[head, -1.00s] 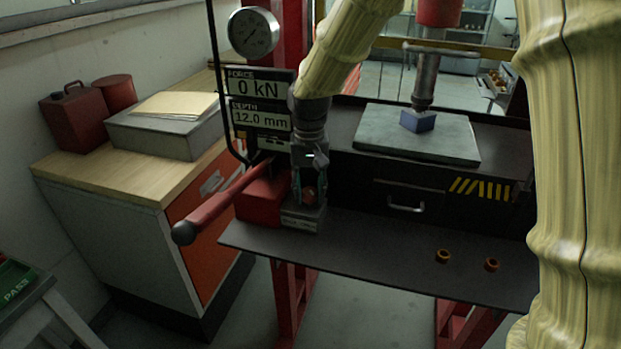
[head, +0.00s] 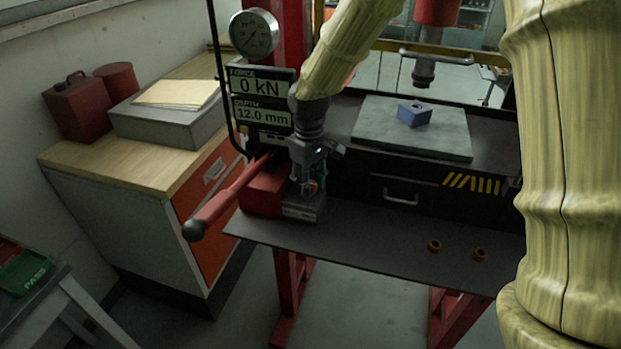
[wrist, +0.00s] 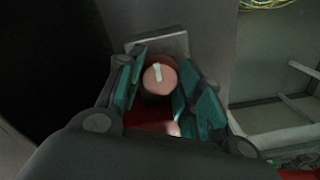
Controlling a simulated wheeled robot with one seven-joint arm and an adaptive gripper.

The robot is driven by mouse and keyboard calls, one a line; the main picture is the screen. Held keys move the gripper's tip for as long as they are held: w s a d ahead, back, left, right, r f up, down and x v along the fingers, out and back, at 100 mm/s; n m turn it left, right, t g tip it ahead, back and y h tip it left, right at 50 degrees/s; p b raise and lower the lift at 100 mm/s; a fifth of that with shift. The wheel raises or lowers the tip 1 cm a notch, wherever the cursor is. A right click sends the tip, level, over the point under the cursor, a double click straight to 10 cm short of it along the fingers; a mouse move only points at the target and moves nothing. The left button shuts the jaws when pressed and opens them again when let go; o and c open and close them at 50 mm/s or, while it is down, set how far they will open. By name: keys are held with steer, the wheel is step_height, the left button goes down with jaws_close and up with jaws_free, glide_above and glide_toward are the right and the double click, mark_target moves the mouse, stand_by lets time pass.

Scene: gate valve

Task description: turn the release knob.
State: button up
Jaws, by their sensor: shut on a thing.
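The release knob (wrist: 160,78) is a round reddish knob with a pale mark on its face. In the wrist view it sits between the teal finger pads of my gripper (wrist: 158,95), which is shut on it. In the head view my gripper (head: 312,188) reaches down to the grey block (head: 303,210) beside the red pump body (head: 265,190); the knob is mostly hidden there by the fingers. The display (head: 262,105) reads 0 kN and 12.0 mm. The press ram (head: 424,72) hangs clear above a blue block (head: 414,113) on the grey plate (head: 370,130).
A red lever (head: 225,200) with a dark ball end sticks out left of my gripper. Two small orange rings (head: 434,246) lie on the dark shelf (head: 370,250). A wooden-topped cabinet (head: 120,160) stands at left. The shelf front is otherwise clear.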

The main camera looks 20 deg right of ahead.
stand_by(0.4)
steer(key=o, duration=1)
steer(key=shift+o, duration=0.2)
steer(key=shift+r, duration=0.1)
step_height(320, 180, up, 12)
steer(key=shift+d, duration=0.1)
